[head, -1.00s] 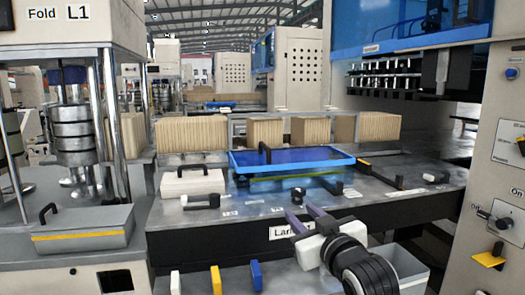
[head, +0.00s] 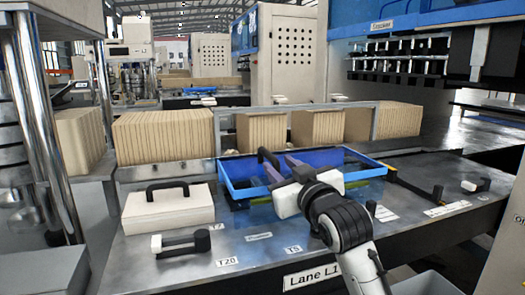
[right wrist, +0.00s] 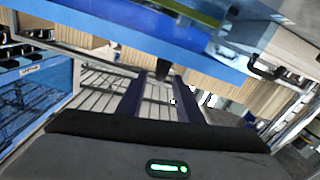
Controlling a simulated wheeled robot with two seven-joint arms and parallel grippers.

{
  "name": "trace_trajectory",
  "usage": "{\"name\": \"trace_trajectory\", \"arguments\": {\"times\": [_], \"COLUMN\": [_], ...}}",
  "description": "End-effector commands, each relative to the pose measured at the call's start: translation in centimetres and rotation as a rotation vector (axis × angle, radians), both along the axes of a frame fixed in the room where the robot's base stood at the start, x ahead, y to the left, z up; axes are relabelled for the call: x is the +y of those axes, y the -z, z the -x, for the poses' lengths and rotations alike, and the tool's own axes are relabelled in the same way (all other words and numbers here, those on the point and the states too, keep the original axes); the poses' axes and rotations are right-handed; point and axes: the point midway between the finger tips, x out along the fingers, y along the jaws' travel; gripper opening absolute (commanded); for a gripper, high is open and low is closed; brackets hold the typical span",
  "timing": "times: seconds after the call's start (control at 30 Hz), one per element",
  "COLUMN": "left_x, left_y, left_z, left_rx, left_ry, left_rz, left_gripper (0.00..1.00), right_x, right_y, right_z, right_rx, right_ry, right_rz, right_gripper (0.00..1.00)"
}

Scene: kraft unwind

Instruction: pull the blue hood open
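The blue hood (head: 362,175) lies low on the grey machine bed, with a bright blue rim and a dark blue top. Its black handle (head: 265,157) stands at the left side. My right gripper (head: 280,166) reaches over the front rim with its two purple-grey fingers apart, close to the handle. In the right wrist view the hood (right wrist: 130,38) crosses the top, and the dark handle end (right wrist: 163,69) shows near the gap between the open fingers (right wrist: 158,85). I cannot tell whether they touch it. My left gripper is not in view.
A white block with a black handle (head: 167,207) and a small black-handled latch (head: 181,242) sit left of the hood. Kraft stacks (head: 165,137) stand behind. A black bar (head: 415,190) lies to the right.

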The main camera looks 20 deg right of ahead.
Motion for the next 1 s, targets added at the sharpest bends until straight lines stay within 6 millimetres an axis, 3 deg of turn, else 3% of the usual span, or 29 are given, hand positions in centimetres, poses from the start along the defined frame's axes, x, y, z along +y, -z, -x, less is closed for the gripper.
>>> {"name": "trace_trajectory", "arguments": {"times": [0.5,0.7,1.0], "left_x": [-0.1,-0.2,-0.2], "left_y": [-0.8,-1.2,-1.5], "left_z": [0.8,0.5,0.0], "left_rx": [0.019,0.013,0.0], "left_ry": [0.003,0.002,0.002], "left_rz": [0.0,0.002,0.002], "left_gripper": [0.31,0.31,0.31], "right_x": [0.3,0.4,0.4], "right_y": [-0.1,0.0,0.0], "right_z": [-8.0,-9.4,-9.7], "right_rx": [0.0,0.0,-0.001], "right_ry": [-0.001,0.0,0.0], "right_rz": [0.0,0.001,0.001], "right_gripper": [0.33,0.33,0.33]}}
